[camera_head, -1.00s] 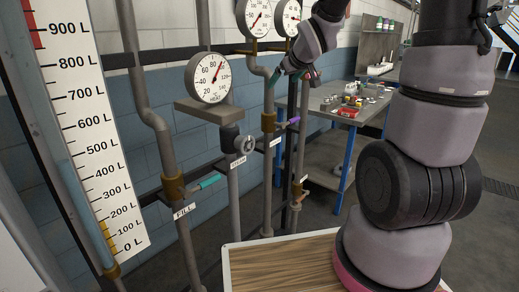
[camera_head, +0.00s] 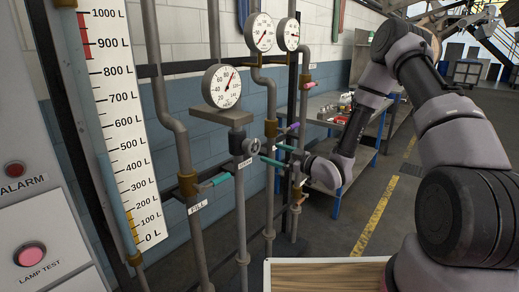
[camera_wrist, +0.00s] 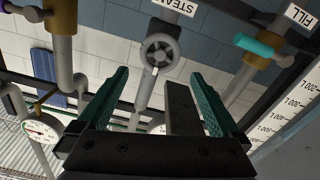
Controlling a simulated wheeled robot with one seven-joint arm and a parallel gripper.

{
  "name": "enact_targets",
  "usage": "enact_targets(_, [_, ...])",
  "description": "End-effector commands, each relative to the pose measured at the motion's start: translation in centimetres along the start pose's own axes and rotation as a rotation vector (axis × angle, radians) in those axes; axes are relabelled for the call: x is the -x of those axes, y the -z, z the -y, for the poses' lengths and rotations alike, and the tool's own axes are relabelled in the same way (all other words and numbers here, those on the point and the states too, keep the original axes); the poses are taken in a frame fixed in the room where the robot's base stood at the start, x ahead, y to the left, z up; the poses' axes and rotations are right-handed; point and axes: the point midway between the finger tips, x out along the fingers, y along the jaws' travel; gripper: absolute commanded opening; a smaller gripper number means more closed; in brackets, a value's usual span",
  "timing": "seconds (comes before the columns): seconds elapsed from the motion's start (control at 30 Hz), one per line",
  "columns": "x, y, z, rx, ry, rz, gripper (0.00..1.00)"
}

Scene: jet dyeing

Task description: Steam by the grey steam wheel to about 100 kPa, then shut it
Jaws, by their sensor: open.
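The grey steam wheel (camera_head: 253,147) sits on a vertical pipe below a small shelf, beside the STEAM label. In the wrist view the wheel (camera_wrist: 160,52) shows face-on, upside down with its label, beyond the fingertips. My gripper (camera_head: 266,153) is open and empty, its teal fingers pointing left just right of the wheel. In the wrist view the fingers (camera_wrist: 160,76) stand either side of the wheel's pipe, and contact is not visible. A round white gauge (camera_head: 222,87) with a red needle stands on the shelf above the wheel; its exact reading is too small to tell.
Two more gauges (camera_head: 261,32) (camera_head: 289,34) hang above right. The FILL valve's teal lever (camera_head: 213,183) is left of the wheel. A purple lever (camera_head: 288,129) lies just right. A litre scale (camera_head: 122,120) and an alarm panel (camera_head: 45,220) stand left. A workbench (camera_head: 330,112) stands behind.

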Motion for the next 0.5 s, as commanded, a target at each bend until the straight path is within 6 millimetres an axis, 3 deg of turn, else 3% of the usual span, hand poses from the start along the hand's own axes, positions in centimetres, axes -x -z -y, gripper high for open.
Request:
enact_targets(0.17, [-2.1, 0.1, 0.2, 0.001, 0.003, -0.004, 1.0])
enact_targets(0.5, [-8.3, 0.1, 0.1, 0.001, 0.002, -0.002, 1.0])
